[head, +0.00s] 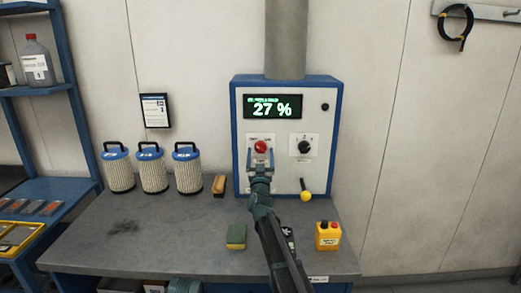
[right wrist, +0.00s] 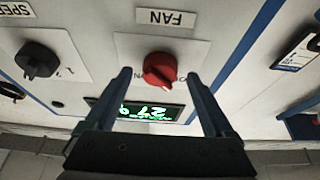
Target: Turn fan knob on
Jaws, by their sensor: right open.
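The red fan knob (head: 261,147) is on a pale plate on the front of the blue-edged control box (head: 236,130). In the right wrist view, which is upside down, the red knob (right wrist: 160,70) sits under the FAN label. My right gripper (head: 260,167) is open just in front of and below the knob. In the right wrist view its fingertips (right wrist: 159,75) stand on either side of the knob, with gaps visible.
A black speed knob (head: 304,147) is right of the fan knob, below a display (head: 272,106) reading 27 %. A yellow-tipped lever (head: 306,195) is lower right. A sponge (head: 236,237) and a yellow button box (head: 328,236) stand on the bench (head: 190,235). Filter cartridges (head: 153,175) stand left.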

